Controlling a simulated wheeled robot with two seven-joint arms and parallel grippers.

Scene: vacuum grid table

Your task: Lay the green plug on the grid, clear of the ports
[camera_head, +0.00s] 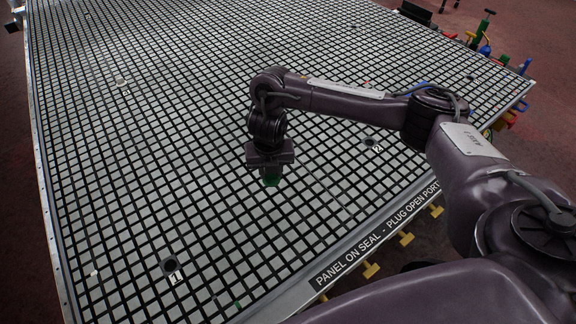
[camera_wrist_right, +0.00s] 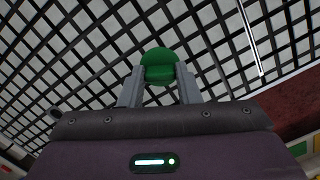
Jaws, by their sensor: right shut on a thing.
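The green plug (camera_head: 271,176) shows below my right gripper (camera_head: 270,168) in the head view, over the grid table (camera_head: 130,160). In the right wrist view the plug (camera_wrist_right: 160,68) sits between the two grey fingers of my right gripper (camera_wrist_right: 160,82), which are shut on it. I cannot tell whether the plug touches the grid. A dark port marked 1 (camera_head: 170,265) is at the lower left, apart from the plug. A port marked 2 (camera_head: 370,142) lies to the right of the gripper. My left gripper is not in view.
A pale round fitting (camera_head: 121,81) is at the upper left of the grid. Yellow handles (camera_head: 371,270) line the front edge beside a lettered strip (camera_head: 378,234). Coloured tools (camera_head: 484,40) stand at the far right edge. The grid left of my gripper is mostly clear.

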